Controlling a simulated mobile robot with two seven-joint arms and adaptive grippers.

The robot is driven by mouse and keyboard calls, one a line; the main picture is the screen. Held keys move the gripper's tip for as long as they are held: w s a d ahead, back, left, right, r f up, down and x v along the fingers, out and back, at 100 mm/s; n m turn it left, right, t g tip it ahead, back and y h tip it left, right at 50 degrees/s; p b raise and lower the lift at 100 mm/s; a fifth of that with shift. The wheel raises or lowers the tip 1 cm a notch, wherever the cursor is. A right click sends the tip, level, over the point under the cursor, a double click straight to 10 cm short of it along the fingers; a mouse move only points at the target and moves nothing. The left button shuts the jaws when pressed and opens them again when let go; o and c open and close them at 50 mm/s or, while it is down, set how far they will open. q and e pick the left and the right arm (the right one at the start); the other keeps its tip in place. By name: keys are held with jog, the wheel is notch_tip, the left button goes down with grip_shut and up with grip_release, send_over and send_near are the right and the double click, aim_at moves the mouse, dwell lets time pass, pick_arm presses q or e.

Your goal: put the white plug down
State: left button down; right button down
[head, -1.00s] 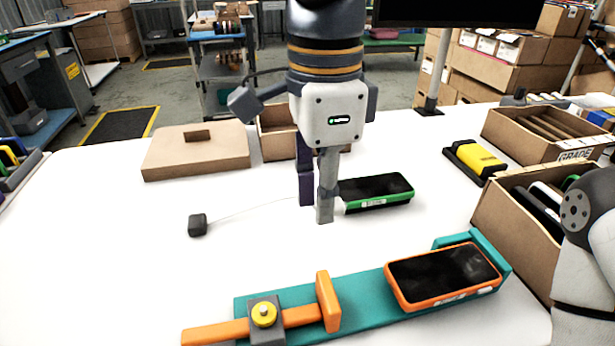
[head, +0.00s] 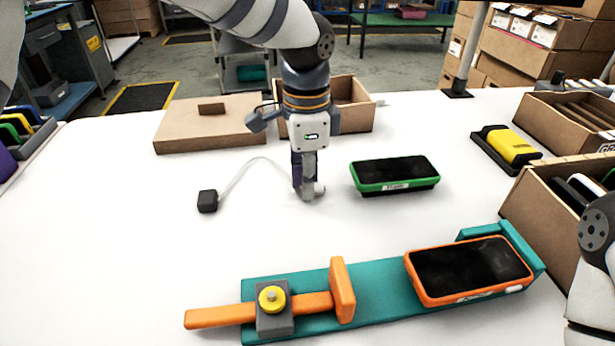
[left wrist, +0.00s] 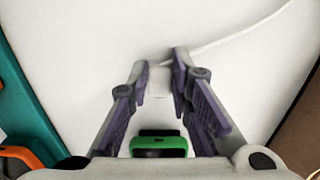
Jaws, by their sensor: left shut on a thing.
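My left gripper (head: 308,192) is shut on the white plug (head: 319,188), low over the white table, left of the green phone (head: 395,173). The left wrist view shows the plug (left wrist: 159,80) between the purple-padded fingertips. Its pale cable (head: 245,172) arches from the plug to a small black block (head: 207,201) on the table. The fingers partly hide the plug, and I cannot tell whether it touches the table. The green phone's end also shows in the left wrist view (left wrist: 159,146), apart from the plug. My right gripper is out of view.
A teal fixture (head: 380,292) with an orange phone (head: 468,270) and a yellow-knobbed clamp (head: 272,298) lies in front. A closed carton (head: 210,137) and an open carton (head: 352,118) stand behind. Open cartons stand at right. The table's left front is clear.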

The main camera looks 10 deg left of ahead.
pick_arm(q)
jog(key=c, duration=1.5)
grip_release()
jog(key=shift+f, duration=0.1)
jog(key=shift+o, duration=0.2)
notch_tip(320, 180, up, 12)
jog(key=shift+r, duration=0.2)
